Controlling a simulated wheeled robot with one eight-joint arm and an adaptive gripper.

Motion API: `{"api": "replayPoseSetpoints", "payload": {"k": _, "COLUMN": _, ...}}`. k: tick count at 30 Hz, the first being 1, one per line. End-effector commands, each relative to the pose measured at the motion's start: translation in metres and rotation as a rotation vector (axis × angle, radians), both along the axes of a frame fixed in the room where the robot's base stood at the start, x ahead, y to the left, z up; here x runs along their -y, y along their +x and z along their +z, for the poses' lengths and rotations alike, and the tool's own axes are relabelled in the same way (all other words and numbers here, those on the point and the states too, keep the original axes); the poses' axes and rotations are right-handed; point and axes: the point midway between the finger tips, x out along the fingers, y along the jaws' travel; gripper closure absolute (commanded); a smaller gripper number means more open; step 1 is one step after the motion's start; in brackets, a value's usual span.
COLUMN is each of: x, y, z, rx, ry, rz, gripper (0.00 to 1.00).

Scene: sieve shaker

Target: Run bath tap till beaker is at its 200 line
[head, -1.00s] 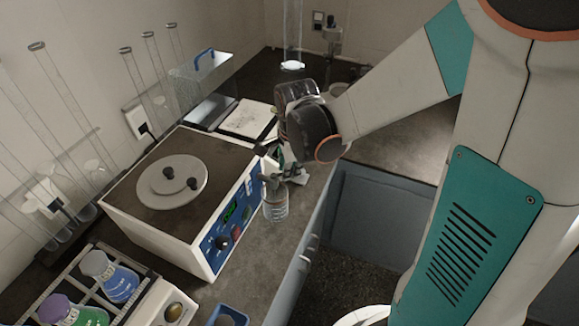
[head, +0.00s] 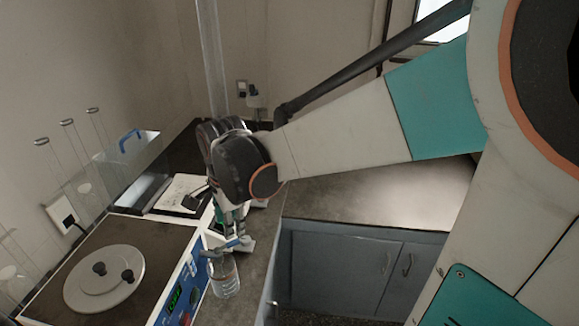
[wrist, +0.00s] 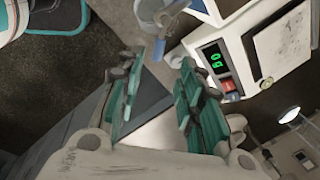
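The bath (head: 60,258) is a white box with a dark top, a round lid and a blue front panel, at lower left in the head view. Its blue-grey tap (head: 228,244) sticks out from the front; in the wrist view the tap (wrist: 160,46) shows at the top. The clear glass beaker (head: 226,280) stands below the tap; part of it shows in the wrist view (wrist: 158,10). Its water level and 200 line are too small to read. My gripper (head: 229,226) is just above the tap. In the wrist view its teal fingers (wrist: 160,92) are apart with nothing between them.
Blue-grey cabinets (head: 350,262) run under the counter (head: 390,195), which is bare at right.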

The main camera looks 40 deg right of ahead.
Motion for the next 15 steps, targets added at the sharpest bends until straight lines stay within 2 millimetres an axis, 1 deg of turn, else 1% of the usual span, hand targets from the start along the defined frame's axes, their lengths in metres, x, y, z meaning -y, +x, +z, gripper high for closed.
{"api": "replayPoseSetpoints", "payload": {"k": 1, "x": 0.0, "y": -0.006, "z": 0.008, "rx": 0.0, "ry": 0.0, "rz": 0.0, "gripper": 0.66}}
{"api": "replayPoseSetpoints", "payload": {"k": 6, "x": 0.0, "y": -0.009, "z": 0.027, "rx": 0.0, "ry": 0.0, "rz": 0.0, "gripper": 0.66}}
{"api": "replayPoseSetpoints", "payload": {"k": 10, "x": -0.001, "y": -0.011, "z": 0.034, "rx": 0.0, "ry": 0.0, "rz": 0.0, "gripper": 0.66}}
{"api": "replayPoseSetpoints", "payload": {"k": 15, "x": -0.001, "y": -0.011, "z": 0.036, "rx": 0.0, "ry": 0.0, "rz": 0.0, "gripper": 0.66}}
